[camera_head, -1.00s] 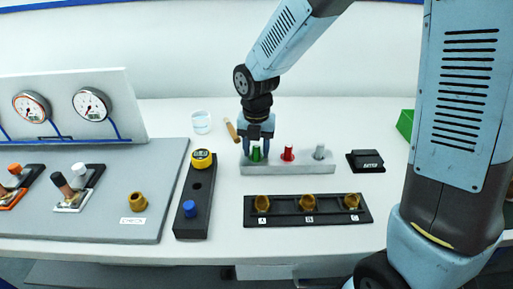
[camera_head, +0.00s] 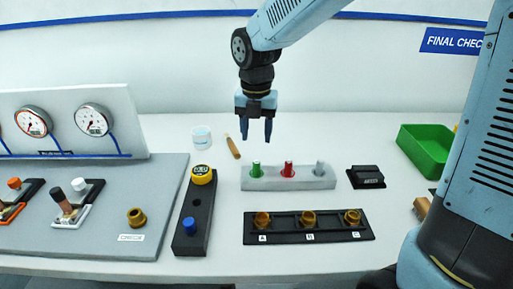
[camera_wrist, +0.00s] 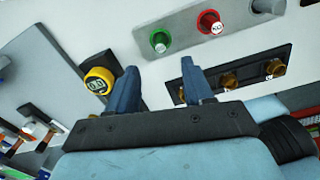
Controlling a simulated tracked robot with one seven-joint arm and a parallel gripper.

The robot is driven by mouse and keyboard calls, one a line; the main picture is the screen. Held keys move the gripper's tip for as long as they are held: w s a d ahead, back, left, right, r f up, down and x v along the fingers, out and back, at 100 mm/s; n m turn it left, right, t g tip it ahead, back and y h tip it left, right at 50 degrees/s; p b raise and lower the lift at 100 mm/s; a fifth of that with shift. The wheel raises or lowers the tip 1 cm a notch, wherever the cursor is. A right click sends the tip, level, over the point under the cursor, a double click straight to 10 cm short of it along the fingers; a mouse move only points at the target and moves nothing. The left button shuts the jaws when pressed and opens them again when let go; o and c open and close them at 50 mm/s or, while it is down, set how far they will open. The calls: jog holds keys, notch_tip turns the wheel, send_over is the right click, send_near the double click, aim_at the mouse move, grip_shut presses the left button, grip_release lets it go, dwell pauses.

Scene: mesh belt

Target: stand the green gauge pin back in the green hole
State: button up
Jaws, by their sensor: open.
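The green gauge pin (camera_head: 256,168) stands upright at the left end of the pale grey block (camera_head: 272,184). In the wrist view the pin (camera_wrist: 160,42) shows from above, with a green ring around its pale top. A red pin (camera_head: 288,169) and a grey pin (camera_head: 320,168) stand in the same block to its right. My gripper (camera_head: 257,138) is open and empty, above the block and clear of the green pin. Its two fingers also show in the wrist view (camera_wrist: 158,85), with nothing between them. The hole under the green pin is hidden.
A black rack (camera_head: 285,238) with brass fittings lies in front of the block. A black holder (camera_head: 184,243) with a yellow gauge (camera_head: 202,174) and blue knob stands left. A wooden stick (camera_head: 233,148), a cup (camera_head: 201,137), a black box (camera_head: 366,178) and a green bin (camera_head: 424,153) are around.

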jog(key=shift+r, duration=1.45)
jog(key=s+d+r+m+t, duration=0.2)
jog(key=s+d+m, duration=0.5)
jog(key=d+m, duration=0.5)
jog(key=s+d+r+m+t, duration=0.3)
jog(key=d+m, duration=1)
jog(key=m, duration=0.9)
jog(key=s+r, duration=0.2)
jog(key=s, duration=0.2)
jog(key=shift+s+d, duration=0.15)
jog(key=shift+d, duration=0.05)
